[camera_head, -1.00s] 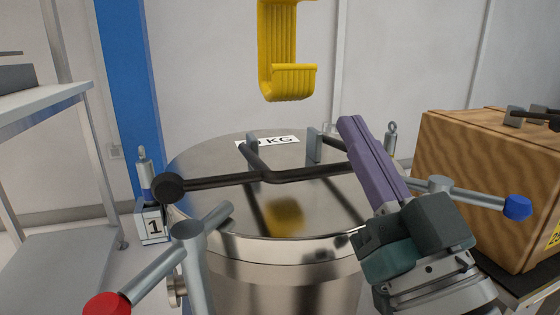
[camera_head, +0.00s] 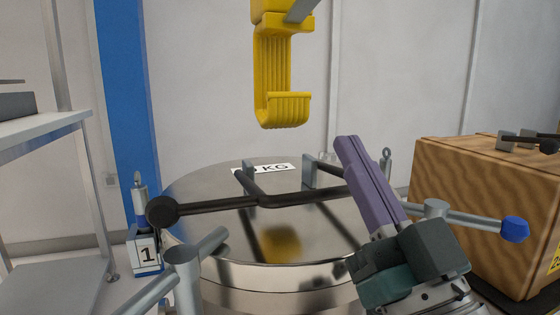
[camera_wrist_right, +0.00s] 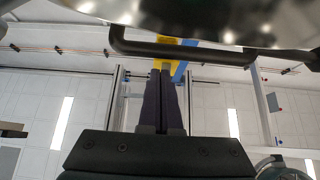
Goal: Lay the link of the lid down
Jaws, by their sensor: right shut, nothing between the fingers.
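The round steel lid (camera_head: 215,240) tops a shiny chamber in the head view. Its link is a dark bar (camera_head: 215,205) with a round black knob at its left end, joined by two arms to grey brackets at the back of the lid. The bar runs across above the lid; any gap beneath it is hard to judge. My right gripper (camera_head: 346,142), with purple fingers, is shut and empty, and covers the bar's right end. In the right wrist view the closed fingers (camera_wrist_right: 163,75) point toward a dark bar (camera_wrist_right: 185,50); contact cannot be told.
A yellow hook (camera_head: 275,80) hangs above the lid. Clamp arms stand around the rim, one with a blue knob (camera_head: 515,229). A wooden crate (camera_head: 480,200) is at the right. A grey shelf (camera_head: 45,130) and a blue post (camera_head: 128,100) are at the left.

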